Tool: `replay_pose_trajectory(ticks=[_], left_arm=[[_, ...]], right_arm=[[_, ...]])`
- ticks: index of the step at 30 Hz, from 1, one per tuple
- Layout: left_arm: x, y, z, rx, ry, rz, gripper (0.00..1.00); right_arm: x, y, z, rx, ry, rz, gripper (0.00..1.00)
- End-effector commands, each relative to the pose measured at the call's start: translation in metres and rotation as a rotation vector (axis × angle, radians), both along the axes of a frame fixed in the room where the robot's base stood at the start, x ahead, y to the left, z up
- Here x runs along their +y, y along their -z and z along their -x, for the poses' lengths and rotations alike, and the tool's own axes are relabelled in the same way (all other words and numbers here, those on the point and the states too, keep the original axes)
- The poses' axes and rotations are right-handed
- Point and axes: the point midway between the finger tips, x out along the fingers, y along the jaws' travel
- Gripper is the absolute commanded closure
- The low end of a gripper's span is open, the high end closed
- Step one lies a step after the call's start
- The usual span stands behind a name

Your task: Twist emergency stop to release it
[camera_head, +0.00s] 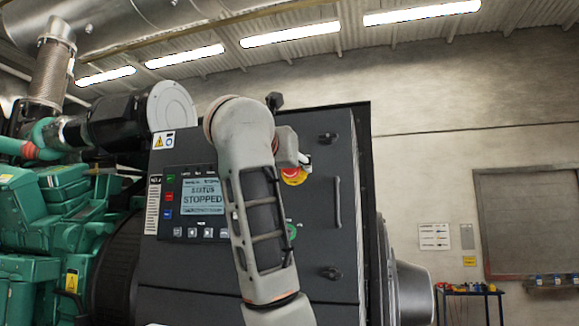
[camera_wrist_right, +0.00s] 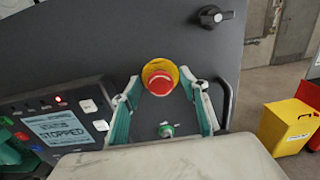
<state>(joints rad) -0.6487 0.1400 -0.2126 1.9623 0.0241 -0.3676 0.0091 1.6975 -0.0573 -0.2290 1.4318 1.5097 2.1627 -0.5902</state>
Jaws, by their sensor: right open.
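The emergency stop is a red mushroom button on a yellow round base, on the dark grey control panel (camera_head: 330,240). In the head view the button (camera_head: 293,176) shows just below my right gripper (camera_head: 303,160), partly covered by it. In the right wrist view the button (camera_wrist_right: 159,83) sits between the two open fingers of my right gripper (camera_wrist_right: 166,92), near their tips. Neither finger appears to touch it. My left gripper is in neither view.
A display (camera_head: 203,197) reading STOPPED sits left of my right arm. A green knob (camera_wrist_right: 166,130) is below the button. A vertical handle (camera_head: 337,202) and black latches (camera_head: 329,138) are to the right. A yellow bin (camera_wrist_right: 288,127) stands on the floor.

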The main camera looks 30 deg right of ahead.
Motion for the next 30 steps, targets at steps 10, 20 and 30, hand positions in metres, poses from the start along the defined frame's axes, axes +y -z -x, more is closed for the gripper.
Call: replay_pose_trajectory(ticks=[10,20,30], left_arm=[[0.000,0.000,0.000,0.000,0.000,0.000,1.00],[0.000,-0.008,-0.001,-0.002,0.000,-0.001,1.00],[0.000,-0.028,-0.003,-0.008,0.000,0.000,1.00]], right_arm=[[0.000,0.000,0.000,0.001,0.000,0.001,0.94],[0.001,-0.001,0.000,-0.040,-0.003,-0.037,0.94],[0.000,0.000,0.000,-0.220,-0.002,-0.193,0.94]])
